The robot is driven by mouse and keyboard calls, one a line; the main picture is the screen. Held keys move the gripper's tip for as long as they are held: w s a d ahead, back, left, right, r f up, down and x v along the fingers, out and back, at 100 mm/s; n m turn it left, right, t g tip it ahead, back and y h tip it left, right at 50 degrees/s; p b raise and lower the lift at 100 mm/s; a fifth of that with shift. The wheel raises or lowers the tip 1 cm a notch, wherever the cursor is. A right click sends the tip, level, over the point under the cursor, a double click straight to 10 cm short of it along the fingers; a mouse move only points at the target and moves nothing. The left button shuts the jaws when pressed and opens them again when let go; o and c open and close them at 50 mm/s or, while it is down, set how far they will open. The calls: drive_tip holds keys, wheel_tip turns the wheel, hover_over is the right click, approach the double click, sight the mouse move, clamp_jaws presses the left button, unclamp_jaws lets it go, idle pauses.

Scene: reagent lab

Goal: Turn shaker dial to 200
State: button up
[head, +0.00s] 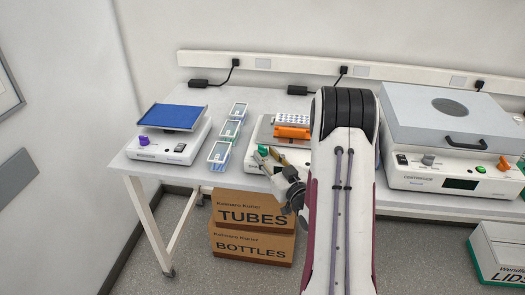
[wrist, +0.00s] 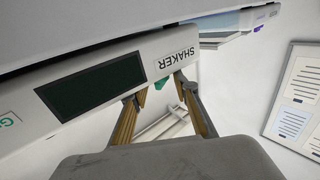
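The shaker (head: 256,133) stands on the bench in the middle, partly hidden by my arm. In the wrist view its white front panel (wrist: 100,88) is upside down, with the SHAKER label and a blank dark display (wrist: 91,86). A small teal-green part, apparently the dial (wrist: 160,83), shows at the panel's edge between my fingertips. Its pointer and scale cannot be read. My gripper (wrist: 160,88) is open, with its two tan fingers apart on either side of the dial. I cannot tell whether they touch it. In the head view my gripper (head: 266,160) is at the shaker's front.
An orange rack (head: 292,132) sits on the shaker. Left of it are several clear teal-rimmed baskets (head: 230,130) and a device with a blue platform (head: 172,117). A centrifuge (head: 450,168) stands at right. Cardboard boxes (head: 252,228) are below the bench.

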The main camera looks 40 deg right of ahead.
sight(265, 153)
drive_tip(key=shift+w+d, duration=0.15)
drive_tip(key=shift+w, duration=0.65)
drive_tip(key=shift+w+d, duration=0.1)
drive_tip(key=shift+w, duration=0.7)
drive_tip(key=c, duration=0.8)
